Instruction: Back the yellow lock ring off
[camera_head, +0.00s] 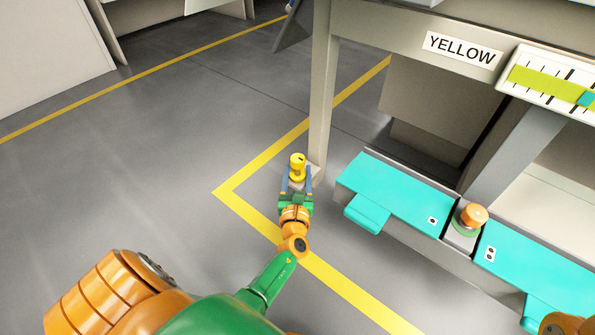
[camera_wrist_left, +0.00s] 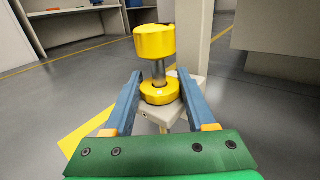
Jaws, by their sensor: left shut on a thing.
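The yellow lock ring (camera_wrist_left: 160,92) sits low on a grey metal stem, under a larger yellow knob (camera_wrist_left: 155,42). A pale block (camera_wrist_left: 178,85) carries the stem beside a grey post. In the head view the knob (camera_head: 297,160) and ring (camera_head: 297,176) show small at the foot of that post. My left gripper (camera_wrist_left: 158,82) is shut on the ring, with one blue finger on each side of it. It also shows in the head view (camera_head: 297,181). My right gripper is not in view.
The grey post (camera_head: 323,90) rises close behind the knob. Turquoise panels (camera_head: 395,188) with an orange-topped button (camera_head: 474,214) stand to the right. A YELLOW sign (camera_head: 462,49) and a gauge (camera_head: 545,80) are above. Open grey floor with yellow lines lies left.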

